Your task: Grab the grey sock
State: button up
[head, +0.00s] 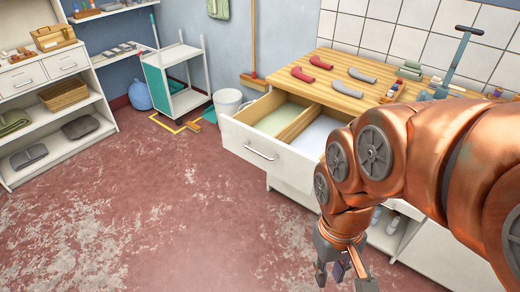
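Two grey socks lie on the wooden countertop (345,106) in the head view. One grey sock (362,75) is farther back, and the other grey sock (346,89) is nearer the front edge. Two red socks lie to their left, a back red sock (321,62) and a front red sock (302,75). My gripper (343,277) hangs low at the bottom of the picture, in front of the cabinet, well away from the socks. Its fingers are spread apart and I see no sock between them.
An open drawer (263,154) with a divider juts out below the countertop. Small bottles and folded cloths (408,74) stand right of the socks. A white bucket (227,101), a trolley (180,52) and shelves (62,128) stand left. The red floor is clear.

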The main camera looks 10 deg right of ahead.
aim_at(337, 84)
jog(key=z, duration=1.45)
jog(key=i, duration=1.2)
jog(key=u, duration=1.75)
